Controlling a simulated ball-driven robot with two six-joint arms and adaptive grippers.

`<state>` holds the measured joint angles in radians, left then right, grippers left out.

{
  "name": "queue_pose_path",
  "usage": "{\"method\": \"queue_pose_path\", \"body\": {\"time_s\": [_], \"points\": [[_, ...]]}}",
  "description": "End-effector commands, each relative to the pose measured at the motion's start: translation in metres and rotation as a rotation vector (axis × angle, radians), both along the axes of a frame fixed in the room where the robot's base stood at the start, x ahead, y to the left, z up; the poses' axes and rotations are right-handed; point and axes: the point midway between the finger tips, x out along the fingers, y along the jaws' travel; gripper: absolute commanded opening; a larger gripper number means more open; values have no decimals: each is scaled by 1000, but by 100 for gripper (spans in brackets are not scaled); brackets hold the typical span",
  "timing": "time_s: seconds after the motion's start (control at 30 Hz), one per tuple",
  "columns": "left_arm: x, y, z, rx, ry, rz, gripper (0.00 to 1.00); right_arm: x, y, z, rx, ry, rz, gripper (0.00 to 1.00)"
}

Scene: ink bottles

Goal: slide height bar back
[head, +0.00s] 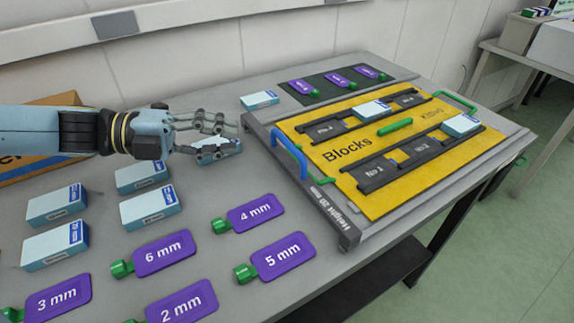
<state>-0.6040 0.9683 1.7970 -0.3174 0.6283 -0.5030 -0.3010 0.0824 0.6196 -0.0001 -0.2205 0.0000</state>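The height bar (318,205) is a long grey bar marked "Height 20 mm", along the left side of the yellow "Blocks" board (380,181). A blue handle (289,152) stands on the bar. My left gripper (213,137) is left of the bar and apart from the handle. Its fingers look spread, close over a light blue block (218,152) on the table. The fingers hide part of that block, and I cannot tell whether they touch it. My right gripper is out of view.
Several light blue blocks (152,207) and purple thickness tags (283,256) lie on the left and front of the table. The board holds black slotted rails with two blocks (371,109) in them and green handles (394,126). A dark mat (311,94) with purple tags lies behind.

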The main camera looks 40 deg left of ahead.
Motion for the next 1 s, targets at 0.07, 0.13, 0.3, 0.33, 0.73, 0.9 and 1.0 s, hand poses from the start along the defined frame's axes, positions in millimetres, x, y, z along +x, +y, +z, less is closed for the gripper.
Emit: {"method": "queue_pose_path", "body": {"time_s": [0.07,0.13,0.3,0.33,0.73,0.9,1.0], "points": [[1,-1,-7,-1,1,-1,21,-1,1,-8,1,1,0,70],[3,-4,-8,-1,-1,-3,21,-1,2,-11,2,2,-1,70],[21,-21,-14,-1,-6,-2,21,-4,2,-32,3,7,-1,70],[24,-25,-16,-1,-5,-3,21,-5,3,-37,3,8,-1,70],[65,-66,-20,-5,-6,0,21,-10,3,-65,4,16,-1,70],[72,-74,-22,-2,-2,-1,21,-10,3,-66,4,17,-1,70],[74,-76,-23,-1,0,0,21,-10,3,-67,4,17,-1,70]]}}
